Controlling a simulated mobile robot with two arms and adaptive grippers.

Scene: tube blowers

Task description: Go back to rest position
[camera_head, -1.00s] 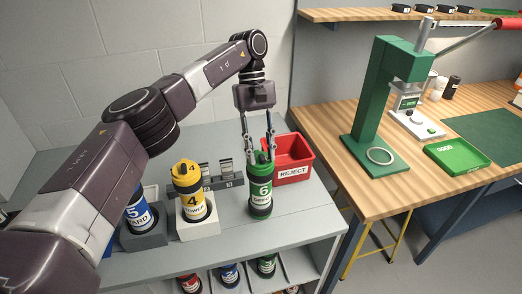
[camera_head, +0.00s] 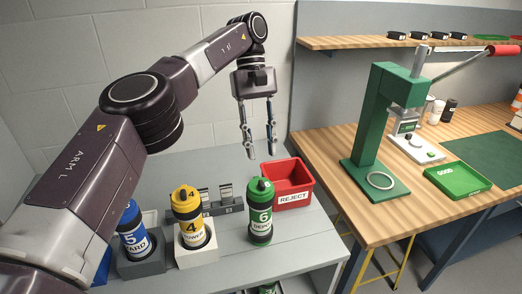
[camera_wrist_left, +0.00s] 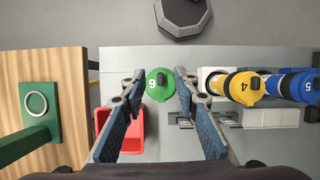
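My left gripper (camera_head: 260,148) is open and empty, raised above the grey bench top in the head view. Below it, the green tube labelled 6 (camera_head: 260,212) stands upright on the bench top, in front of the red REJECT bin. In the left wrist view the green tube's cap (camera_wrist_left: 159,84) shows between the spread fingers (camera_wrist_left: 155,95), apart from them. The yellow tube labelled 4 (camera_head: 190,218) stands in a white holder, and the blue tube labelled 5 (camera_head: 133,232) stands in a grey holder. My right gripper is not in view.
The red REJECT bin (camera_head: 291,190) is behind and right of tube 6. A wooden bench at right carries a green press (camera_head: 374,135) and a green GOOD tray (camera_head: 458,180). A shelf with black caps runs above. Grey bench space right of tube 6 is clear.

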